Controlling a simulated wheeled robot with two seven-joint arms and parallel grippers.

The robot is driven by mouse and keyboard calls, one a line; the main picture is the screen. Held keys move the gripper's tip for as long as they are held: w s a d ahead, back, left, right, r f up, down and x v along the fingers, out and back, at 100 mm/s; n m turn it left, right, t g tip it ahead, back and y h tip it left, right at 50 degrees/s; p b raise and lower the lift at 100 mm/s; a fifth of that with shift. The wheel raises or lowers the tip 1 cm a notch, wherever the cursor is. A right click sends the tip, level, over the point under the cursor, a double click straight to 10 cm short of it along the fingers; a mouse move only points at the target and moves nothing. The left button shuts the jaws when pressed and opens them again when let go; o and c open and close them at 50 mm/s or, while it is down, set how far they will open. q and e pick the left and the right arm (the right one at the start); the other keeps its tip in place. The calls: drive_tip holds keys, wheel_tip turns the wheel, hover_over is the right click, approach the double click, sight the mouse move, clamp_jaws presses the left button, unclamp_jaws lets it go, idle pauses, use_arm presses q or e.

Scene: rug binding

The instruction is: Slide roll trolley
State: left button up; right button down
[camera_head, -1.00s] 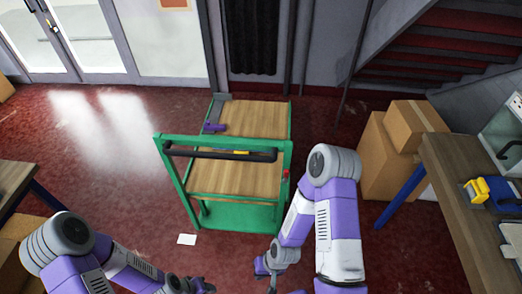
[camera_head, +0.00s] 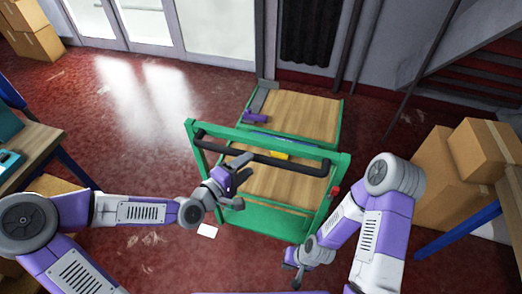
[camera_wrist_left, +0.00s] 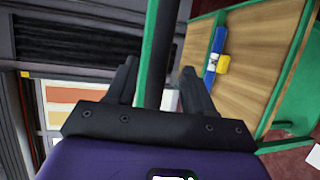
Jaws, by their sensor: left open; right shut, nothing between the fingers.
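The roll trolley (camera_head: 340,180) is a green frame with wooden decks, standing on the red floor. Its black handle bar (camera_head: 285,160) runs across the near side. My left gripper (camera_head: 237,172) is open at the left part of the handle. In the left wrist view, the dark bar and a green frame member (camera_wrist_left: 150,50) appear between the spread fingers of my left gripper (camera_wrist_left: 160,72); contact cannot be told. My right gripper (camera_head: 293,272) is shut and empty, low in front of the trolley's near right side.
Cardboard boxes (camera_head: 450,165) stand at right, a workbench (camera_head: 30,145) at left. A white sheet (camera_head: 207,230) lies on the floor. Floor left of the trolley is open.

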use_arm(q)
drive_tip(key=b+x, duration=0.2)
drive_tip(key=x, duration=0.5)
drive_tip(key=shift+d, duration=0.2)
clamp_jaws()
